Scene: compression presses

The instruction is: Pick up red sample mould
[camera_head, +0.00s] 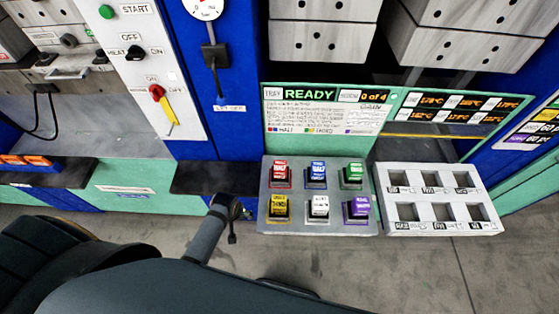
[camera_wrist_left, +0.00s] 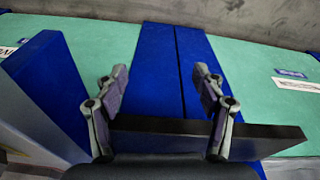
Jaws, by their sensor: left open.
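The red sample mould (camera_head: 281,172) stands in the back left place of a grey tray (camera_head: 298,190) in the head view. Beside it in the back row are a blue mould (camera_head: 316,173) and a green mould (camera_head: 352,173). Yellow (camera_head: 278,208), white (camera_head: 319,207) and purple (camera_head: 358,208) moulds stand in the front row. My left gripper (camera_wrist_left: 160,76) is open and empty in the left wrist view, near a dark shelf edge. In the head view my left arm ends left of the grey tray, apart from the red mould. My right gripper is not in view.
A white tray (camera_head: 420,167) with several empty square slots stands right of the grey tray. A sign board (camera_head: 325,110) reading READY rises behind the grey tray. A dark shelf (camera_head: 213,178) juts out to the left. Presses with control panels fill the back.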

